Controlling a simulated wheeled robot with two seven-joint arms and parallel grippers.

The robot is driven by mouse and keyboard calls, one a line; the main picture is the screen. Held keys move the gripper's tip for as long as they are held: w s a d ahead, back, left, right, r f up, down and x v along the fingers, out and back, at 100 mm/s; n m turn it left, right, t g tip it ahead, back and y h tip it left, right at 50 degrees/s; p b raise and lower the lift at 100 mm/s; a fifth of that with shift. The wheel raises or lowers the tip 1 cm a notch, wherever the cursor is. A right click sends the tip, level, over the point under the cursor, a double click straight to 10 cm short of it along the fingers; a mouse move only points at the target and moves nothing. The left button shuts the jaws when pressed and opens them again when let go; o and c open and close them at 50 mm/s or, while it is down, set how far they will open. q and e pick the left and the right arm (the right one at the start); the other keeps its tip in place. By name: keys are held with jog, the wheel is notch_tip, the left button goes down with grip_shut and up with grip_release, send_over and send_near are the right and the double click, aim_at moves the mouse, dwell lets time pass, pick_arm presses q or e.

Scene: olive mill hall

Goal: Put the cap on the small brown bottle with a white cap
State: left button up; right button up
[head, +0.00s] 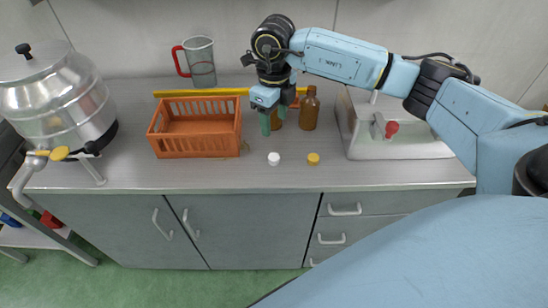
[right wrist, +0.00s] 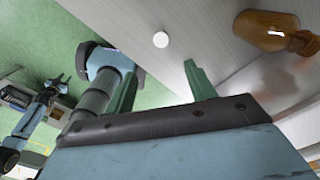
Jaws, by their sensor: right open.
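A white cap (head: 274,158) lies on the counter near its front edge, with a yellow cap (head: 313,158) to its right. The white cap also shows in the right wrist view (right wrist: 161,39), beyond the fingertips. A brown bottle (head: 309,109) stands uncapped on the counter behind the yellow cap. A second brown bottle (head: 279,119) is partly hidden behind my right gripper (head: 270,122). The right gripper is open, its green fingers pointing down, with nothing seen between them. One brown bottle shows in the right wrist view (right wrist: 266,31). My left gripper is not in view.
An orange crate (head: 197,152) stands left of the right gripper, with a yellow bar (head: 172,93) behind it. A jug with a red handle (head: 201,66) is at the back. A large metal urn (head: 58,98) stands left, and a grey appliance with a red knob (head: 362,137) right.

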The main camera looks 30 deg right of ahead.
jog(key=shift+f, duration=0.1)
send_over(274, 157)
jog(key=f, duration=0.7)
jog(key=shift+s+a+f, duration=0.2)
jog(key=shift+s+f, duration=0.05)
jog(key=shift+f, duration=0.25)
jog(key=shift+f, duration=0.1)
jog(key=f, duration=0.5)
jog(key=shift+w+d, duration=0.2)
jog(key=shift+w, duration=0.05)
jog(key=c, duration=1)
